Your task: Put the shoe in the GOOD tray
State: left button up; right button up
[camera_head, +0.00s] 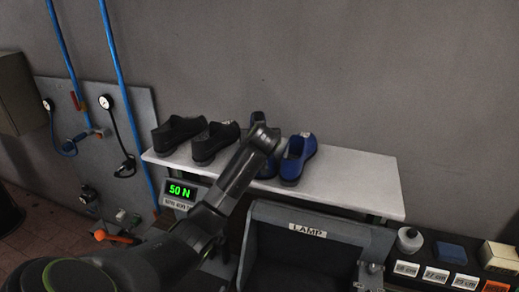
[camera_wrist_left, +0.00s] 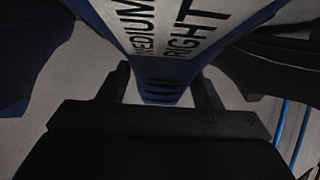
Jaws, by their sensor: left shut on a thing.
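A blue shoe (camera_head: 258,117) is on the white shelf (camera_head: 345,180), partly hidden behind my left arm. In the left wrist view the shoe (camera_wrist_left: 165,50) fills the space between the fingers, and its white label (camera_wrist_left: 180,22) reads MEDIUM RIGHT. My left gripper (camera_wrist_left: 162,88) is shut on this shoe. In the head view the wrist hides the fingers, and I cannot tell whether the shoe is clear of the shelf. A second blue shoe (camera_head: 299,158) stands just to the right. No GOOD tray shows. My right gripper is out of view.
Two black shoes (camera_head: 178,133) (camera_head: 214,142) stand at the shelf's left. Below are a green 50 N display (camera_head: 180,191) and a dark box labelled LAMP (camera_head: 300,255). A bottle (camera_head: 410,239) and a blue block (camera_head: 451,252) are at right. The shelf's right part is bare.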

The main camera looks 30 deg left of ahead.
pick_arm(q)
jog(key=shift+r, duration=0.15)
jog(key=c, duration=0.4)
